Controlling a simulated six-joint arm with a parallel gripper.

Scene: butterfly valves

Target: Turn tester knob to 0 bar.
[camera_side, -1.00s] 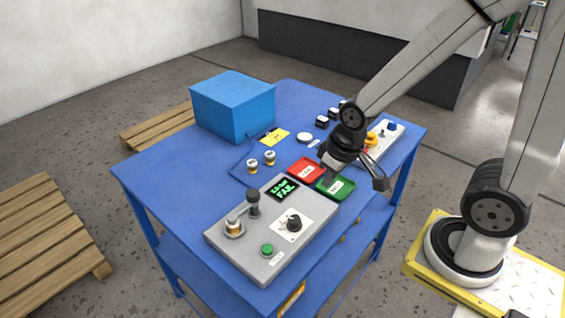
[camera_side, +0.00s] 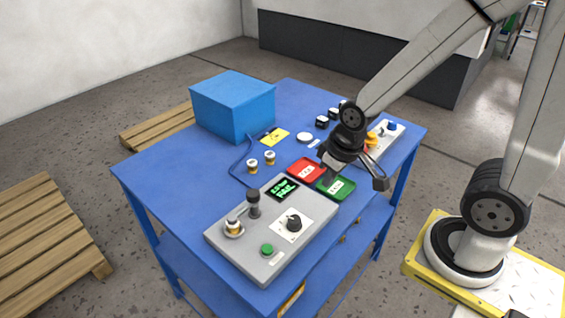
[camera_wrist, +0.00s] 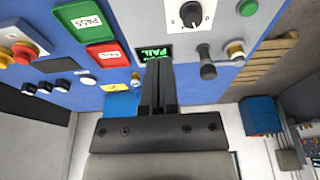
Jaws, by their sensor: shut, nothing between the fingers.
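The grey tester (camera_side: 225,245) stands at the table's near corner. Its black knob (camera_side: 293,223) sits on a white dial plate; the knob also shows at the top of the wrist view (camera_wrist: 190,14). The dial marks are too small to read. The tester's green-lit display (camera_side: 283,189) reads FAIL in the wrist view (camera_wrist: 153,53). A small valve (camera_side: 233,226) sits in the tester's holder beside a dark upright post (camera_side: 254,204). My gripper (camera_wrist: 158,66) is shut and empty, above the table behind the tester and apart from the knob.
A green PASS tray (camera_side: 338,187) and a red tray (camera_side: 306,170) lie behind the tester, near my gripper. A green button (camera_side: 268,250) is on the tester. Two loose valves (camera_side: 269,157) and a blue box (camera_side: 232,105) stand farther back.

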